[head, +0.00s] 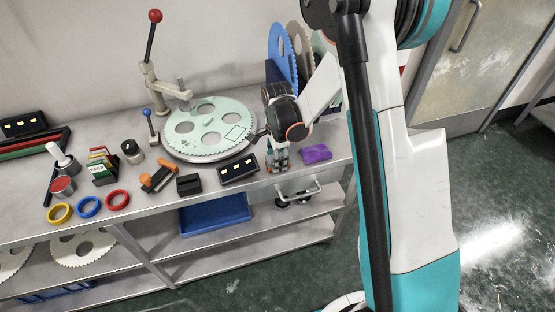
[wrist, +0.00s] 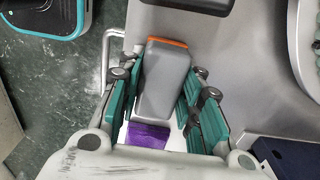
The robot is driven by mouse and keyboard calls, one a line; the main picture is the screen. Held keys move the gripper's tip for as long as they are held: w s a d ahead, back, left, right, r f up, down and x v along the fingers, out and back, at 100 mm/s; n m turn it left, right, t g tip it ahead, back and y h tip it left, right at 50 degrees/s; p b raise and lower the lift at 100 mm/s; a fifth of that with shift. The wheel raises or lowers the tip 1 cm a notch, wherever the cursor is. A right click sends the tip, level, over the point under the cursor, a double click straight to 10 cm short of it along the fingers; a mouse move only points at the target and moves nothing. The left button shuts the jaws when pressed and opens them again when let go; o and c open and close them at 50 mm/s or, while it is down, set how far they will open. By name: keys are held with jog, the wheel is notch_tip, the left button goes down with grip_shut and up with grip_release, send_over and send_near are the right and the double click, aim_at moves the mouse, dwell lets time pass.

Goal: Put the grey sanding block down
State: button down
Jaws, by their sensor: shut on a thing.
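The grey sanding block (wrist: 165,80) has an orange strip along its far end. In the wrist view it sits between the teal fingers of my gripper (wrist: 160,95), which is shut on it. In the head view my gripper (head: 278,157) is low at the front edge of the metal bench (head: 225,180), and the block is mostly hidden by the fingers. I cannot tell whether the block touches the bench.
A purple item (head: 316,153) lies right of my gripper. A handle (head: 298,192) juts from the bench front. Clear bench remains at the far right.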

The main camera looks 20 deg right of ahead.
jog(key=shift+s+f+b, duration=0.1)
jog(key=shift+f+b, duration=0.25)
jog(key=shift+b, duration=0.05)
jog(key=shift+f, duration=0.1)
jog(key=shift+s+f, duration=0.15)
jog(key=shift+s, duration=0.05)
jog(key=c, duration=1.3)
grip_release()
jog(key=shift+o, duration=0.9)
jog(key=shift+w+f, duration=0.2)
jog(key=shift+w, duration=0.05)
jog(key=shift+r, duration=0.1)
jog(key=shift+r, duration=0.1)
